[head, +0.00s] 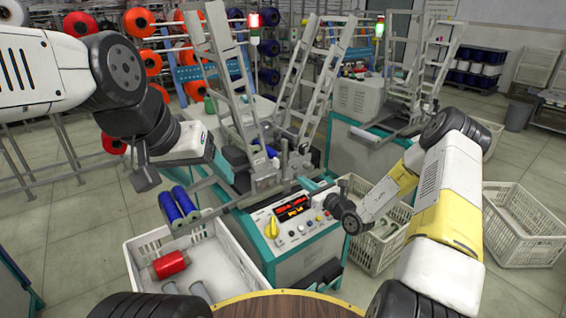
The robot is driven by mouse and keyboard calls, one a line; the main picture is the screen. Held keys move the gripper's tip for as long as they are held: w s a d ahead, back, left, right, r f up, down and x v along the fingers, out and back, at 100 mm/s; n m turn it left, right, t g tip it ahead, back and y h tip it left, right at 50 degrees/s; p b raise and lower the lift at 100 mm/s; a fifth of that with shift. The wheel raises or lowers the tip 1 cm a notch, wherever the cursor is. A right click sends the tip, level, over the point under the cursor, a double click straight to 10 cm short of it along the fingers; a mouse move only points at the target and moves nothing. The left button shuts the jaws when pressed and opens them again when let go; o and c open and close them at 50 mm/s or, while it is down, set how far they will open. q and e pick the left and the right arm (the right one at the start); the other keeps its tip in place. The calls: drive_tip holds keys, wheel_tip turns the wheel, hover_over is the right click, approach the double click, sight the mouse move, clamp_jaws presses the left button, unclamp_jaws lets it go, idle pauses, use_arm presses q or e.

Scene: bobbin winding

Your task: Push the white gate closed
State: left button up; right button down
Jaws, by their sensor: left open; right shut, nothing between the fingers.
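No part stands out clearly as a white gate. Pale grey-white ladder-like frames stand upright and tilted on the winding machine, a left one (228,85) and a right one (318,85); whether either is the gate, or is open or closed, I cannot tell. My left gripper (145,174) is open, above and left of two blue bobbins (180,205) lying on a narrow grey rail. My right gripper (346,214) is shut and empty, just right of the machine's control panel (291,213) with its yellow knob. Neither gripper visibly touches a frame.
A white crate (247,262) in front left holds a red bobbin (170,264) and grey tubes. More white crates stand right of the machine, one (525,225) at far right. A wooden round surface (285,306) is at the bottom. Bobbin racks fill the back left.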

drive_tip(key=x, duration=1.2)
drive_tip(key=shift+w+a, duration=0.2)
drive_tip(key=shift+w, duration=0.1)
drive_tip(key=shift+x, duration=1.05)
drive_tip(key=shift+w+a+r, duration=0.1)
drive_tip(key=shift+w+a, duration=0.1)
drive_tip(key=shift+w, duration=0.05)
approach(278, 163)
drive_tip(key=v, duration=0.4)
drive_tip(key=shift+s+d, duration=0.25)
